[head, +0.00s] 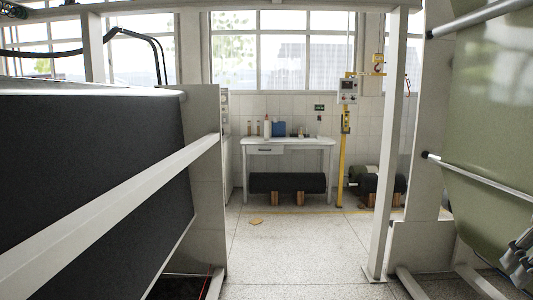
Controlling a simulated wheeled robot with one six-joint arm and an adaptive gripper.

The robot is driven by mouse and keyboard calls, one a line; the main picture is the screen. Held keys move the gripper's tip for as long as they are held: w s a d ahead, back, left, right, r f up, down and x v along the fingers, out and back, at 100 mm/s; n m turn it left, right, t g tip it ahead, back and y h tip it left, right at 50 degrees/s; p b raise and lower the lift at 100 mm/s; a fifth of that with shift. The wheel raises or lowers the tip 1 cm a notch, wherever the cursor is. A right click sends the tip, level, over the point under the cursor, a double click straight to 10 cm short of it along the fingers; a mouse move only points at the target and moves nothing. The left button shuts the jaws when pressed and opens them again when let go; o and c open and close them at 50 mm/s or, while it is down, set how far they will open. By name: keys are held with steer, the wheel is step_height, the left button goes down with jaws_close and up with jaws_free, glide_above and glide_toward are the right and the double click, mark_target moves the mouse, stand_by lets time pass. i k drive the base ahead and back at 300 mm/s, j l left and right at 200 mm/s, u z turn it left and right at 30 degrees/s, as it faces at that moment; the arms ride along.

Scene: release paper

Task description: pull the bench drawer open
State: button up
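The white bench (310,142) stands against the tiled back wall, well ahead of me. Its drawer (266,150) is under the left part of the top, with a small dark handle on its front. The drawer front looks flush with the bench, so it appears closed. My gripper (517,265) shows at the lower right edge, partly cut off, far from the bench. I see nothing in it, but I cannot tell whether its fingers are open or shut.
Bottles and a blue box (279,129) stand on the bench. A dark roll (288,183) lies beneath it; a yellow post (344,165) stands right of it.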

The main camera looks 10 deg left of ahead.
mark_target(250, 149)
steer(key=i+u, duration=0.3)
steer(key=i, duration=3.8)
steer(key=i+l, duration=0.15)
steer(key=i, duration=3.6)
steer(key=j+u, duration=0.05)
steer(key=j, duration=0.05)
